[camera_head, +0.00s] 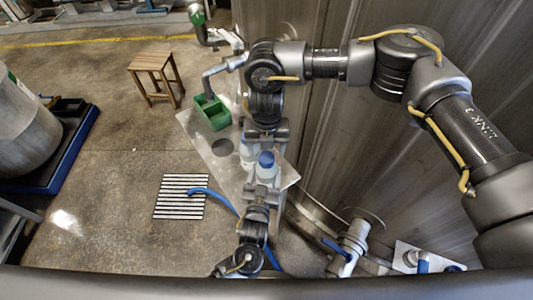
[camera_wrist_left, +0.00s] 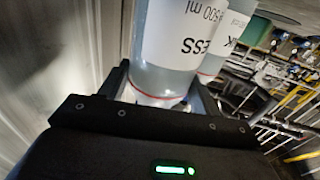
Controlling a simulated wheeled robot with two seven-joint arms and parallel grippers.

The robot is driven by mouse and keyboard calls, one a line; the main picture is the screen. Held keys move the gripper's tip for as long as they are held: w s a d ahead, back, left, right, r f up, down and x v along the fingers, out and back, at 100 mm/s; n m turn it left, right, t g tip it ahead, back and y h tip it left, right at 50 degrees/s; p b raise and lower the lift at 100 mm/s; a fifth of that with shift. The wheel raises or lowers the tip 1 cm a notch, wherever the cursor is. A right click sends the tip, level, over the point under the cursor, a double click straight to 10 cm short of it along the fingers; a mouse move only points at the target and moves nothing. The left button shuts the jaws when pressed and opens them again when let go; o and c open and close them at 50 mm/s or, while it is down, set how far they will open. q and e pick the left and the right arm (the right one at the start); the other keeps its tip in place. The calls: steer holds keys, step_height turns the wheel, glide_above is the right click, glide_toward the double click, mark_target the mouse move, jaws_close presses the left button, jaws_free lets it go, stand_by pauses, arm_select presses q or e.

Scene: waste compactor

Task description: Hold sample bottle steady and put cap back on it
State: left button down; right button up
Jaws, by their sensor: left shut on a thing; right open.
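A sample bottle with a blue cap (camera_head: 266,160) at its top stands in the middle of the head view. Whether the cap is seated or only rests there is too small to tell. My left gripper (camera_head: 262,188) is shut on this bottle; in the left wrist view its fingers (camera_wrist_left: 160,95) are around the labelled bottle (camera_wrist_left: 175,45) near its base. The bottle's top is out of that view. My right gripper (camera_head: 264,142) is open, just beyond the blue cap. A second, pale bottle (camera_head: 246,150) is beside the held one; its label shows in the left wrist view (camera_wrist_left: 228,40).
A grey metal tabletop (camera_head: 205,150) lies under the grippers, with a green divided bin (camera_head: 211,113) at its far end. A large metal wall (camera_head: 330,130) is close on the right. A wooden stool (camera_head: 155,75) and a floor drain grate (camera_head: 181,197) are on the left.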

step_height(320, 180, up, 8)
steer(key=shift+r, duration=0.2)
arm_select(q)
steer(key=shift+c, duration=1.3)
jaws_free()
steer(key=shift+s, duration=0.1)
steer(key=s+a+b, duration=0.1)
steer(key=s+a, duration=0.1)
steer(key=s, duration=0.8)
steer(key=shift+s+b, duration=0.25)
steer(key=shift+b, duration=0.15)
arm_select(e)
steer(key=shift+f, duration=0.9)
